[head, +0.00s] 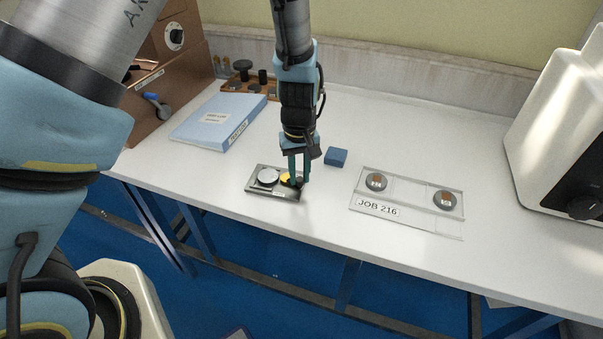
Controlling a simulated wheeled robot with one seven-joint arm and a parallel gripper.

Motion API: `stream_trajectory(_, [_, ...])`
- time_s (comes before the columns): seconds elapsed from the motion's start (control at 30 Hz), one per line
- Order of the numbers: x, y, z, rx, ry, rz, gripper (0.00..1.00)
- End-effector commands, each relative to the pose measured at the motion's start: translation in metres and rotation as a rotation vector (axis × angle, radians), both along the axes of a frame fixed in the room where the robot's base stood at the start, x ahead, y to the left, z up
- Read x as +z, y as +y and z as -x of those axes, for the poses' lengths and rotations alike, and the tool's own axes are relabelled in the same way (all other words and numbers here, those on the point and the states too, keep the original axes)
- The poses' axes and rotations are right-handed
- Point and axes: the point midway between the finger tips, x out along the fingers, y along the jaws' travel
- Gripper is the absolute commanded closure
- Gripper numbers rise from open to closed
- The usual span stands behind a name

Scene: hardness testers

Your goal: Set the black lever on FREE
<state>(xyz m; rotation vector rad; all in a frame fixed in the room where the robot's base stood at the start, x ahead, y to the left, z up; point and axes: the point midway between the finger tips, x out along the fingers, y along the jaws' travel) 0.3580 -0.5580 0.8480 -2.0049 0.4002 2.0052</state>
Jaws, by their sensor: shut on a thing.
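A small dark metal plate (259,189) lies flat near the front edge of the white table. On it are a light grey disc (268,176), a yellow part (286,178) and a dark piece at the right end, which looks like the black lever (299,183). My gripper (298,178) points down over the right end of the plate, its teal fingers shut on what looks like this black lever. The fingers hide much of it. Small labels on the plate are too small to read, so I cannot tell the lever's setting.
A clear tray (400,210) marked JOB 216 holds two round samples to the right. A blue block (336,156) sits just behind my gripper. A blue binder (218,120) and a brown machine (165,60) are left; a white machine (560,130) is right.

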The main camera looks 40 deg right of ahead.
Motion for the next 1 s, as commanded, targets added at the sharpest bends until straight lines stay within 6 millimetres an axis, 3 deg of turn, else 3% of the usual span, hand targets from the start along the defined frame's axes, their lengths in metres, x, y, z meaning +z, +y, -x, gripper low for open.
stream_trajectory(0.6, [0.000,0.021,0.000,-0.542,0.000,0.001,1.00])
stream_trajectory(1.0, [0.000,0.028,-0.002,-0.715,0.000,0.000,1.00])
